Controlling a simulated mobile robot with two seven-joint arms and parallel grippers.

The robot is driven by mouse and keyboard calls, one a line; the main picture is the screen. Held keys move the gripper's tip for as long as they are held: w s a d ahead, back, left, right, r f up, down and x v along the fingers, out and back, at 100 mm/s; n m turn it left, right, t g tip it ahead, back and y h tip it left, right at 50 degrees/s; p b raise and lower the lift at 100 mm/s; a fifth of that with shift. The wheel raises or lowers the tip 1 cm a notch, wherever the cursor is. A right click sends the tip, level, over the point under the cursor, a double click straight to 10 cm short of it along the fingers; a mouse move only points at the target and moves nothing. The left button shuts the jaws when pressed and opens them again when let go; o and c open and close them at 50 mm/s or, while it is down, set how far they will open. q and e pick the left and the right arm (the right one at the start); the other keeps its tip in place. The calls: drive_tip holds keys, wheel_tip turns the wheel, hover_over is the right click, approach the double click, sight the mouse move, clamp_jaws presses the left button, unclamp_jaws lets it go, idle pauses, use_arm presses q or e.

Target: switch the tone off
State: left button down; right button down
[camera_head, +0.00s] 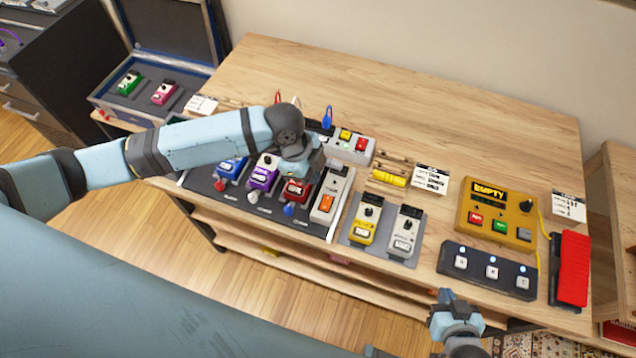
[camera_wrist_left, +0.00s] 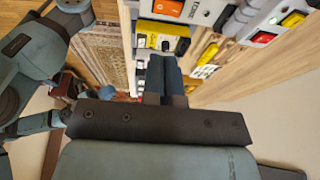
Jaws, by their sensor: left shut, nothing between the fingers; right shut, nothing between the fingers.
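A white unit with an orange rocker switch (camera_head: 326,203) stands at the right end of the dark pedalboard. It also shows at the top of the left wrist view, where the orange rocker (camera_wrist_left: 168,8) sits beside a lettered label that seems to read TONE. Whether the rocker is on or off I cannot tell. My left gripper (camera_head: 300,167) is shut and empty above the pedals, just left of the white unit; its shut fingers show in the left wrist view (camera_wrist_left: 165,76). My right gripper (camera_head: 447,300) is shut and empty near the table's front edge.
Blue, purple and red pedals (camera_head: 262,171) stand on the board. A power strip (camera_head: 350,146) with yellow and red switches lies behind. Yellow and white pedals (camera_head: 404,232), a yellow EMPTY box (camera_head: 497,209), a three-button footswitch (camera_head: 488,271) and a red pedal (camera_head: 573,268) stand right. The back of the table is clear.

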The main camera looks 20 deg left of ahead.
use_arm(q)
drive_tip(key=shift+v, duration=1.1)
use_arm(e)
drive_tip(key=shift+w+a+r, duration=0.1)
drive_tip(key=shift+w+r, duration=0.05)
drive_tip(key=shift+w, duration=0.15)
use_arm(q)
drive_tip(key=shift+s+f, duration=0.1)
drive_tip(key=shift+s, duration=0.15)
drive_tip(key=s+d+f+n+t+h, duration=0.2)
drive_tip(key=d+f+n+t+h, duration=0.25)
drive_tip(key=d+n, duration=0.25)
drive_tip(key=s+a+f+n+t+y, duration=0.5)
drive_tip(key=s+a+f+n+t, duration=0.1)
drive_tip(key=s+a, duration=0.5)
drive_tip(key=f+n, duration=0.1)
drive_tip(key=n, duration=0.1)
drive_tip(key=shift+f+n, duration=0.25)
drive_tip(key=shift+n, duration=0.05)
use_arm(e)
drive_tip(key=shift+s, duration=0.1)
